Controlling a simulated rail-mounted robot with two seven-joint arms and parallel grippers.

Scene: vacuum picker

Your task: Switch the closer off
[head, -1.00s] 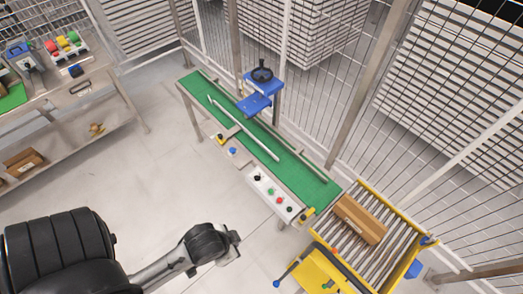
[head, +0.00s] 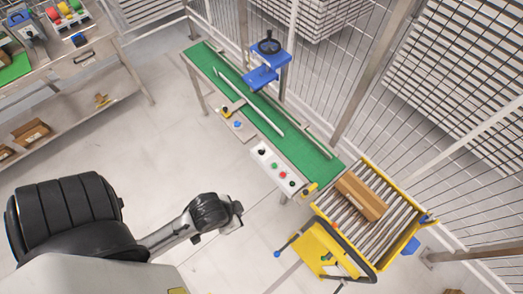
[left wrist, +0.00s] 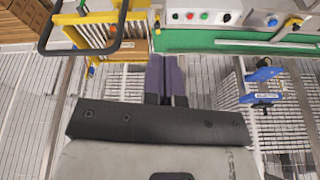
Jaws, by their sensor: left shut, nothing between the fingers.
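The closer (head: 262,75) is a blue head with a black handwheel above a green conveyor belt (head: 205,62) in the head view. It also shows in the left wrist view (left wrist: 262,85). A white control panel (head: 268,170) on the conveyor's near side carries a black knob (head: 262,152), a green button (head: 274,166), a red button (head: 283,175) and a black button (head: 292,184). My left gripper (head: 240,209) is in front of the panel, apart from it. In the left wrist view its purple fingers (left wrist: 166,78) are shut and empty. My right gripper is out of view.
A yellow roller cart (head: 322,250) with a cardboard box (head: 360,196) stands at the conveyor's right end. A wire fence (head: 420,120) runs behind. A workbench (head: 100,65) is at the upper left. Clear floor (head: 150,140) lies between bench and conveyor.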

